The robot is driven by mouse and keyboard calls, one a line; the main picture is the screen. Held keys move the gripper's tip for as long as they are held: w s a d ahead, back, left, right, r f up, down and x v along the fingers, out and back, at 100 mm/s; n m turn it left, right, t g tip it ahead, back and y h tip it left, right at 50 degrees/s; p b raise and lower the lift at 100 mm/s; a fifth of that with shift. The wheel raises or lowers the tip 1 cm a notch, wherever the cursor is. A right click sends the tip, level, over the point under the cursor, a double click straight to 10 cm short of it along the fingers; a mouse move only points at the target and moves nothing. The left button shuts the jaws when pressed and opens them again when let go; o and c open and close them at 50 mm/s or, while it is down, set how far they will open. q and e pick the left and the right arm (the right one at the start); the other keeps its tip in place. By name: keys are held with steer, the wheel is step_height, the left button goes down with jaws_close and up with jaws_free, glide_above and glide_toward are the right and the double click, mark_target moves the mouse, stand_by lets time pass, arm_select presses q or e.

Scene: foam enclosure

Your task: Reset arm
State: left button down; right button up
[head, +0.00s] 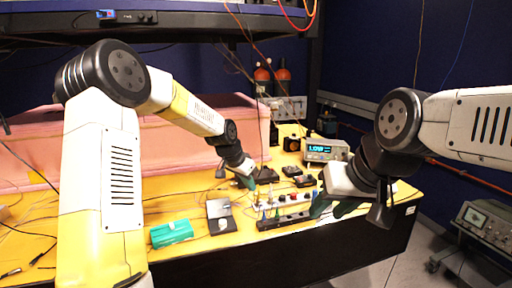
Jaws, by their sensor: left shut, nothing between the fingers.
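My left arm reaches in from the left over the yellow table (190,262). My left gripper (246,182) is shut and empty, small and far off, near the middle of the table. My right arm comes in from the right. My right gripper (331,207) points down and left at the table's front right edge. Its dark greenish fingertips show in part, and I cannot tell whether they are open or shut. I see nothing held in it.
A rack of small tools (283,222) stands between the grippers at the front edge. A teal box (171,233) and a dark device (221,215) lie left of it. A lit meter (325,150) stands behind. Pink foam (180,150) walls the back left.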

arm_select(q)
steer(key=s+a+r+n+t+y, duration=0.1)
steer(key=s+a+r+n, duration=0.1)
steer(key=s+a+r, duration=0.35)
steer(key=s+a+r+n+y, duration=0.1)
steer(key=s+a+r, duration=0.1)
steer(key=s+r, duration=0.65)
steer(key=s+a+n, duration=0.2)
steer(key=s, duration=0.8)
steer(key=s+a+n, duration=0.2)
steer(key=s, duration=0.8)
steer(key=shift+a+n+t, duration=0.3)
steer(key=shift+n+t, duration=0.1)
steer(key=shift+w, duration=0.1)
